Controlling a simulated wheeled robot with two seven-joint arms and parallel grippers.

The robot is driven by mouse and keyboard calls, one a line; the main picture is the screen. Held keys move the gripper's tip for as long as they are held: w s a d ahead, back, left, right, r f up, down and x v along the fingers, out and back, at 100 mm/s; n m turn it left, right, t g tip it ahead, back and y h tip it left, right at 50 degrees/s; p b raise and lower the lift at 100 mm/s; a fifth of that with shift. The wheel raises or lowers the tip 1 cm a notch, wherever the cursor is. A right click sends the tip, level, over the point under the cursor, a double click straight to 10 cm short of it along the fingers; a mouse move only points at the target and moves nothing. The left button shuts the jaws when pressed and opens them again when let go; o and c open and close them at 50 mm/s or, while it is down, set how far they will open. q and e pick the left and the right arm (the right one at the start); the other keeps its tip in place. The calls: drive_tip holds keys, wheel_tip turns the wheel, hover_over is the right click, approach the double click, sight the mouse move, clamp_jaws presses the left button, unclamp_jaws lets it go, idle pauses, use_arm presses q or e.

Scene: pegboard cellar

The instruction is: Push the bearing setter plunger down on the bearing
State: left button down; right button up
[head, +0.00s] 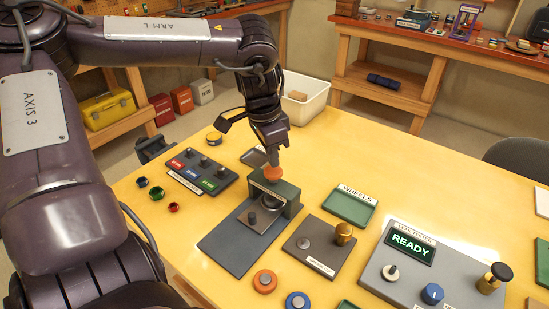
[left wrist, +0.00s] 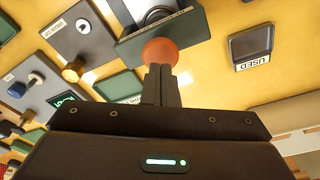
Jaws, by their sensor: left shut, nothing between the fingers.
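The bearing setter (head: 284,198) is a dark green block on a grey base plate (head: 232,243) on the yellow table. Its plunger has an orange knob (head: 273,174) on top, which also shows in the left wrist view (left wrist: 159,52). My left gripper (head: 273,160) is shut and empty, pointing down with its fingertips at the orange knob. In the left wrist view the fingertips overlap the knob's edge; I cannot tell whether they touch it. A dark round part (head: 270,200) sits under the setter's arch, partly hidden. I cannot make out the bearing clearly. My right gripper is not in view.
A panel with a brass knob (head: 344,233) and a grey panel reading READY (head: 408,243) stand to the right. A green WHEELS tray (head: 350,207) lies behind them. Orange (head: 265,281) and blue (head: 298,301) wheels lie in front. A button panel (head: 201,172) is to the left.

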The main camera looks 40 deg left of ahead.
sight(273, 170)
use_arm(q)
drive_tip(key=shift+f, duration=0.15)
drive_tip(key=shift+f+b, duration=0.35)
drive_tip(key=shift+b, duration=0.05)
drive_tip(key=shift+f+b, duration=0.8)
drive_tip(key=shift+f, duration=0.25)
drive_tip(key=shift+r+p, duration=2.25)
drive_tip(key=shift+r, duration=0.8)
